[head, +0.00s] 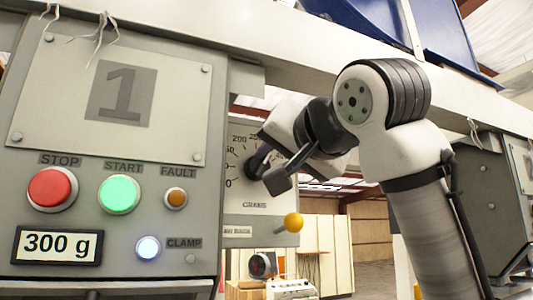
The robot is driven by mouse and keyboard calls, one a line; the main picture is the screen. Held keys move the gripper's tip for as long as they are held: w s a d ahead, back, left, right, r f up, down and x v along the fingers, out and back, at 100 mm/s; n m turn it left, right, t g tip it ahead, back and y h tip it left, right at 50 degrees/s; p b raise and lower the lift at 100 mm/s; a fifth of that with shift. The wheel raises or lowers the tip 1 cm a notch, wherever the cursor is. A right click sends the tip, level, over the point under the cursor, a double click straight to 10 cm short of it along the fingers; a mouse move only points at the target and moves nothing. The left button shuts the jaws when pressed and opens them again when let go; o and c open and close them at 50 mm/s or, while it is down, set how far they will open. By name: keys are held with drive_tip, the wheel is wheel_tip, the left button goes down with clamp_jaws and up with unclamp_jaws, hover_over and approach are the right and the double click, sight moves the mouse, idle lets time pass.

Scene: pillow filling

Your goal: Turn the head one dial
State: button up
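The head one panel (25,128) fills the left, marked with a large 1. The dial plate (243,193) on its right side carries a printed scale and the word GRAMS. A dark shape, which seems to be the dial knob (255,166), shows at the middle of the scale. My gripper (268,172) is at the dial, reaching in from the right. One dark finger shows in front of the plate; the other is hard to pick out. I cannot tell whether the fingers grip the knob. The display (57,245) reads 300 g.
The red STOP button (52,189), lit green START button (119,194), amber FAULT lamp (176,198) and lit CLAMP lamp (148,248) sit left of the dial. A yellow ball-ended lever (293,222) sticks out below my gripper. Another grey panel (490,200) stands at right.

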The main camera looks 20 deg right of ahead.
sight(262, 167)
drive_tip(key=shift+w+a+p, duration=0.1)
drive_tip(key=shift+w+p, duration=0.6)
drive_tip(key=shift+w, duration=1.7)
clamp_jaws()
